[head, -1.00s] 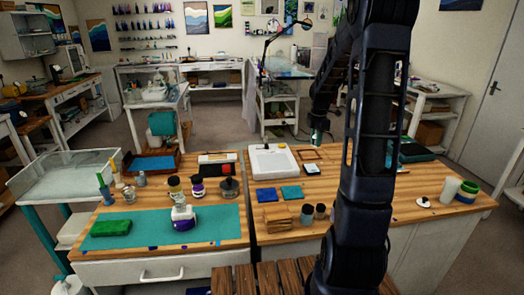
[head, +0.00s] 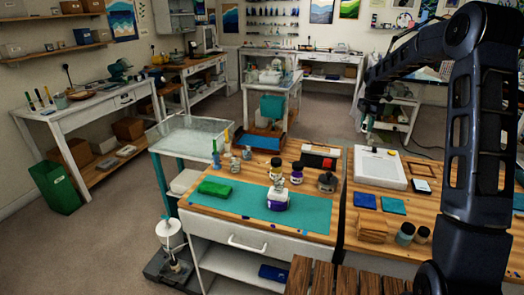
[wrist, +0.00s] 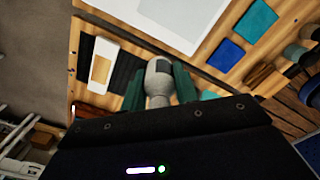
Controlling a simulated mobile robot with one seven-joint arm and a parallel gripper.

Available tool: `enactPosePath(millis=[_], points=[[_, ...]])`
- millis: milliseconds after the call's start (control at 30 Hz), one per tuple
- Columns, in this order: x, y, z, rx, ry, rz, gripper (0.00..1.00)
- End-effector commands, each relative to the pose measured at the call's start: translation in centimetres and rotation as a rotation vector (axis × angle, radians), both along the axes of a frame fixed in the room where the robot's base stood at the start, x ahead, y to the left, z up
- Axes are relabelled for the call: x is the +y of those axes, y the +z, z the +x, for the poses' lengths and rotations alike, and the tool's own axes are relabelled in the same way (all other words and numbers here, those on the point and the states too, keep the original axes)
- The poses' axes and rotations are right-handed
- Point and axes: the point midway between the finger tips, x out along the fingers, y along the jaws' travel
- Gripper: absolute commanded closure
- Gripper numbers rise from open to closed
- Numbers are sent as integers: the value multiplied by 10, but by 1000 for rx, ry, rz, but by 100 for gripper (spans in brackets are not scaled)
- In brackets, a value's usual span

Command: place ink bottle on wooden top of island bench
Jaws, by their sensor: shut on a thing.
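My gripper (wrist: 158,90) is shut on a small grey bottle with a pale neck (wrist: 159,82), which looks like the ink bottle; its two dark green fingers press its sides. In the head view my gripper (head: 370,123) hangs above the back of the island bench, near the left edge of the white light pad. The bottle is too small there to make out clearly. The bench's wooden top (head: 343,213) shows as two sections with a narrow gap between them. In the wrist view the bottle is above this wood, next to a black and white item (wrist: 102,62).
The left section holds a teal mat (head: 238,203) with a green cloth (head: 215,187) and a white-and-purple jar (head: 278,196), with several small bottles behind. The right section holds the white light pad (head: 378,168), blue squares (head: 365,200) and dark jars (head: 405,233). Bare wood shows between these.

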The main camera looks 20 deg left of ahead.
Motion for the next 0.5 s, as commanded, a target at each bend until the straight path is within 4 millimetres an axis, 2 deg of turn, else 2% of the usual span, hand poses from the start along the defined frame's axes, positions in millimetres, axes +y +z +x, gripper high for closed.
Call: enactPosePath(millis=[33, 233, 500], points=[[24, -1, 6, 0, 36, 1, 92], [111, -1, 20, 0, 165, 1, 92], [230, -3, 19, 1, 331, 2, 92]])
